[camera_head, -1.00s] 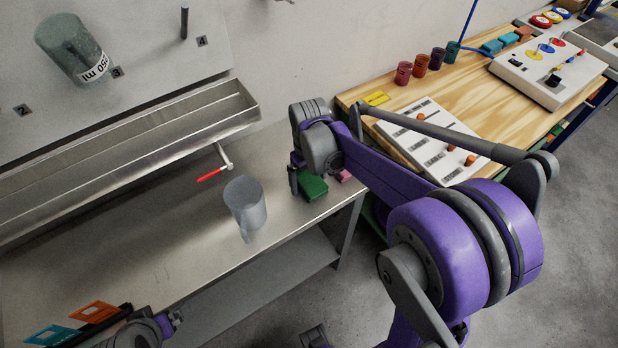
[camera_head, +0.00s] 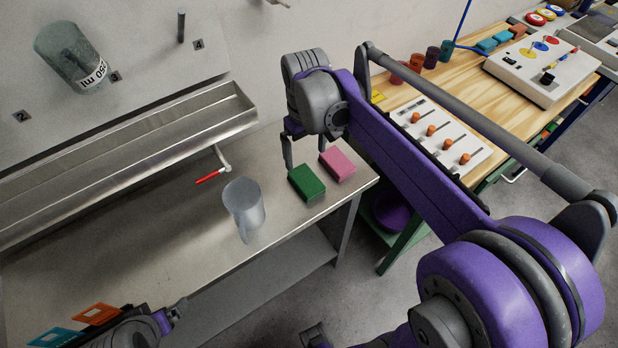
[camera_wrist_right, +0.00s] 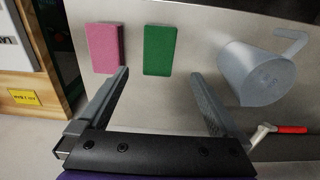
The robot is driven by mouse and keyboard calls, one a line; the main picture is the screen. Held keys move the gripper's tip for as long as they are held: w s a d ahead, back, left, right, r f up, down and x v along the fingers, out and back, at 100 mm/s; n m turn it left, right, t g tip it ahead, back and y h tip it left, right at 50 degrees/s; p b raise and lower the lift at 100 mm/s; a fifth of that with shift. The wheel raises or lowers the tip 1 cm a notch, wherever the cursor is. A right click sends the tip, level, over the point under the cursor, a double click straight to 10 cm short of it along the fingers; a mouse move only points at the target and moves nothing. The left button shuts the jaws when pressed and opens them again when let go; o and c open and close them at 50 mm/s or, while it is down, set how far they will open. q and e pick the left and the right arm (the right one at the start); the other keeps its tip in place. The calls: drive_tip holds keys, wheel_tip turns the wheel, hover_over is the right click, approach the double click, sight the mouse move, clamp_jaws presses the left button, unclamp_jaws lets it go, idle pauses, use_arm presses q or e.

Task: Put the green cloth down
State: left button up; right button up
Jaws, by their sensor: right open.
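The green cloth (camera_head: 307,183) is a thick rectangular block lying flat on the metal table near its right end. It also shows in the right wrist view (camera_wrist_right: 159,50), beyond and between my open fingers. My right gripper (camera_head: 302,150) is above and behind the cloth in the head view. In the right wrist view its two fingers (camera_wrist_right: 160,88) are spread, with nothing between them. My left gripper is not clearly visible; only part of my left arm shows at the lower left of the head view.
A pink block (camera_head: 337,164) lies right beside the green cloth. A grey jug (camera_head: 244,205) stands to the left on the metal table (camera_head: 160,262). A wooden bench (camera_head: 470,92) with panels stands at the right.

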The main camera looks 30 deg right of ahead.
drive_tip(key=s+a+f+t, duration=0.2)
drive_tip(key=s+a+f, duration=0.1)
drive_tip(key=s, duration=0.4)
drive_tip(key=s+a+f+t, duration=0.3)
drive_tip(key=s+f, duration=0.2)
drive_tip(key=s, duration=0.3)
drive_tip(key=shift+s+a+f+m, duration=0.15)
drive_tip(key=shift+a+f+m, duration=0.1)
drive_tip(key=shift+m, duration=0.15)
drive_tip(key=shift+r, duration=0.15)
drive_tip(key=shift+w+r+p, duration=0.2)
drive_tip(key=shift+r+p, duration=0.15)
drive_tip(key=shift+s, duration=0.1)
